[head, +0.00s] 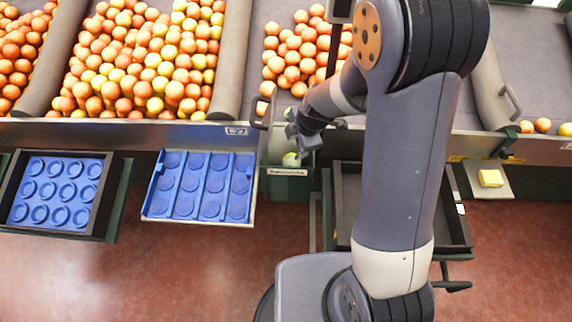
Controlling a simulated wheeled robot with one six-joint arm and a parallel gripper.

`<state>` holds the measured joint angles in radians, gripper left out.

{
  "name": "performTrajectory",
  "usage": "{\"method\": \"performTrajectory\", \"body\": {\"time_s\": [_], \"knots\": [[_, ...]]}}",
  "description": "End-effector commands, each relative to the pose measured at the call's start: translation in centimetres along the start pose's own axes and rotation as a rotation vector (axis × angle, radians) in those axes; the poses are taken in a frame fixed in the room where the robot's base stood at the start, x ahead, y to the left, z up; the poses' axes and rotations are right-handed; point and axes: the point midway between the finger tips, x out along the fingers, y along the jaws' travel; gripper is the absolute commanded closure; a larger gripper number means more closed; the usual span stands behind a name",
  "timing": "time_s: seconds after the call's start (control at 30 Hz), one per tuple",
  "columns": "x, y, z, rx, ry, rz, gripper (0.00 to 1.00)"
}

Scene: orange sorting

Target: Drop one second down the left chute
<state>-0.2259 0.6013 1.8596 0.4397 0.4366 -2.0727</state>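My gripper (303,140) is in front of the bench's front edge, above a small green chute box (288,172) with a white label. A pale green fruit (291,159) shows just below the gripper, at the box's mouth. I cannot tell whether the fingers hold it or it is apart from them. The fingers are small and partly hidden by the wrist. A large heap of orange and yellow-green fruit (150,60) fills the lane to the left. More orange fruit (292,55) lies behind my arm, which hides part of it.
A blue tray with round cups (200,186) and a dark-framed blue tray (55,190) sit at left below the bench. A dark empty crate (346,200) is partly behind my arm. A yellow block (491,178) rests on a small shelf at right. Grey padded dividers (233,60) separate the lanes.

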Motion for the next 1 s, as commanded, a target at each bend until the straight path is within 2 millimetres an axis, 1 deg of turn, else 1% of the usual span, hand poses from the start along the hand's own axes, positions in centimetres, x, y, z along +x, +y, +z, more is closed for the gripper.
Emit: {"method": "performTrajectory", "body": {"time_s": [0.03,0.13,0.37,0.47,0.57,0.67,1.0], "knots": [[0.0,0.0,0.0,0.0,0.0,0.0,0.31],[0.0,0.0,0.0,0.0,0.0,0.0,0.23],[0.0,0.0,0.0,0.0,0.0,0.0,0.23],[-0.3,0.0,0.0,0.0,0.001,0.001,0.23],[-1.2,0.1,0.0,0.0,0.001,0.003,0.23],[-2.5,0.1,0.0,0.001,0.0,0.004,0.23],[-8.0,0.1,0.0,0.001,-0.001,0.004,0.23]]}}
